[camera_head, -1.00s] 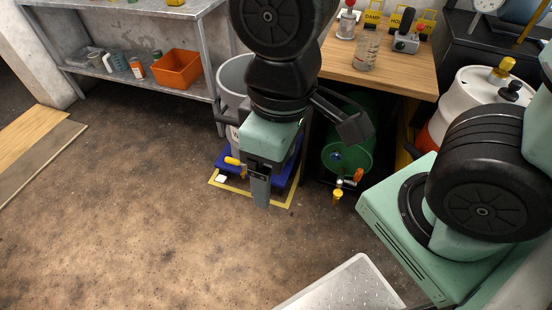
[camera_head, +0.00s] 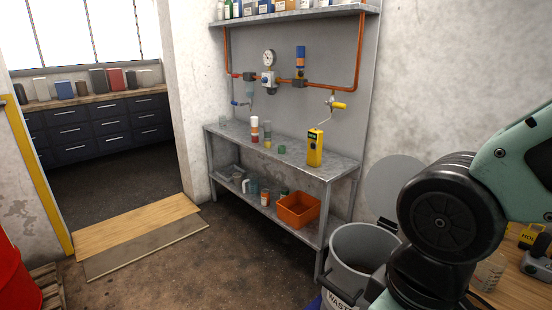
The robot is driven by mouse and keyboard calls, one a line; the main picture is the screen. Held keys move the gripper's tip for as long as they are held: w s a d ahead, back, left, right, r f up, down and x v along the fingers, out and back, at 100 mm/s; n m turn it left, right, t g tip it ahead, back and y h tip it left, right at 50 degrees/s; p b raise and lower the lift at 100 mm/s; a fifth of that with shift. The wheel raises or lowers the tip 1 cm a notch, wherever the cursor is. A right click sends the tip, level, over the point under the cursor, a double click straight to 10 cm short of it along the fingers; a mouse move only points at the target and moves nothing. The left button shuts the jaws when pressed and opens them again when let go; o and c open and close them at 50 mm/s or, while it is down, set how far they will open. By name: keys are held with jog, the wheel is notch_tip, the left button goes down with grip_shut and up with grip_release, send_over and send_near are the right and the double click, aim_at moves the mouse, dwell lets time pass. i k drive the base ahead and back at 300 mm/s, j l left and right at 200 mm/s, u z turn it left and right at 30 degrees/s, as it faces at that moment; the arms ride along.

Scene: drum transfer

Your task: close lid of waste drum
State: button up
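The waste drum (camera_head: 340,278) is a grey open-topped drum at the lower right, with part of a "WASTE" label on its front. Its mouth is open and its lower part is cut off by the picture edge. A round grey disc (camera_head: 385,185), which looks like its lid, stands raised behind the rim against the wall, joined near a dark hinge-like piece. My dark and green arm covers the right side of the disc and of the drum. My gripper is out of view, so its state does not show.
A wooden table (camera_head: 510,275) is at right. Wooden boards (camera_head: 140,225) lie on otherwise open floor at left.

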aim_at(384, 182)
jog(key=i+j+u, duration=0.4)
jog(key=j, duration=0.15)
jog(key=i+j+u, duration=0.7)
jog(key=i+u, duration=0.15)
jog(key=i, duration=0.2)
jog(key=i+z, duration=0.15)
jog(key=i, duration=0.25)
jog(key=i+j+z, duration=0.15)
jog(key=i, duration=0.3)
jog(key=i+l+z, duration=0.1)
jog(key=i+z, duration=0.15)
jog(key=z, duration=0.15)
jog(key=i+z, duration=0.2)
jog(key=z, duration=0.2)
jog(key=i+z, duration=0.25)
jog(key=z, duration=0.15)
jog(key=i+j+z, duration=0.15)
jog(key=z, duration=0.25)
jog(key=i+j+z, duration=0.2)
jog(key=z, duration=0.2)
jog(key=i+j+z, duration=0.15)
jog(key=i+z, duration=0.25)
jog(key=i+j+z, duration=0.25)
jog(key=z, duration=0.2)
jog(key=i+j+z, duration=0.25)
jog(key=z, duration=0.15)
jog(key=j, duration=0.1)
